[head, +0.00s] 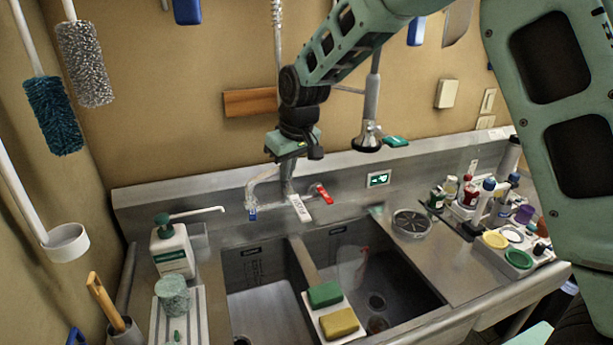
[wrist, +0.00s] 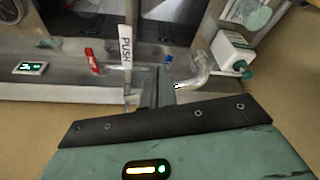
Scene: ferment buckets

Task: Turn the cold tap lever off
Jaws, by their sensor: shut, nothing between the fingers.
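The tap stands at the back of the sink below my gripper (head: 288,150). Its blue-marked lever (head: 252,213) is at the left, and it also shows in the wrist view (wrist: 168,61), small and partly hidden. A red lever (head: 324,194) is at the right; in the wrist view it is on the left (wrist: 91,61). A white lever marked PUSH (head: 300,208) sticks forward between them and shows clearly in the wrist view (wrist: 126,45). My gripper is shut and empty, just above the tap. I cannot tell whether it touches the tap; its fingertips are hard to make out.
A metal spout (head: 262,178) bends leftward. Two basins lie in front, with a green sponge (head: 325,294) and a yellow sponge (head: 338,323) on the ledge. A soap bottle (head: 171,248) stands left. A spray head (head: 368,137) hangs right. Bottles crowd the right counter.

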